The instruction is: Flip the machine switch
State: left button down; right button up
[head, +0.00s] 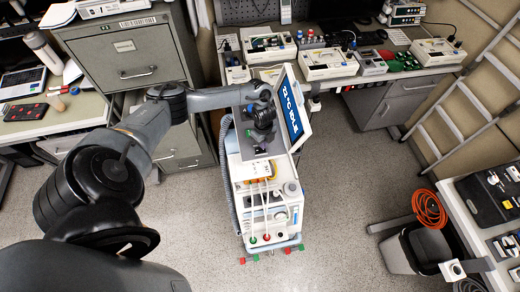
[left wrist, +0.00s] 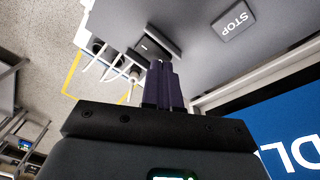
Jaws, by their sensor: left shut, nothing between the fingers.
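The machine is a white wheeled cart unit (head: 265,215) with a tilted blue screen (head: 290,107), standing in the middle of the floor. My left gripper (head: 262,137) is over its grey top, beside the screen. In the left wrist view, the left gripper's dark fingers (left wrist: 161,66) are pressed together and empty. Their tips are at a small dark switch (left wrist: 150,46) in a grey recess; I cannot tell whether they touch it. A grey STOP button (left wrist: 234,20) is to the right of the switch. The screen (left wrist: 300,140) shows at lower right. My right gripper is not in view.
White cables (left wrist: 103,62) and a yellow edge are left of the switch. A bench (head: 395,75) with several devices is behind the machine. A filing cabinet (head: 125,60) stands at left. A bin (head: 410,250) and orange hose (head: 428,209) are at right. Floor right of the machine is clear.

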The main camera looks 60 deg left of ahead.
pick_arm(q)
jog(key=shift+f+b, duration=0.65)
jog(key=shift+f, duration=0.3)
dwell(0.5)
jog(key=shift+r, duration=0.15)
notch_tip(320, 180, up, 7)
jog(key=p, duration=0.7)
dwell(0.4)
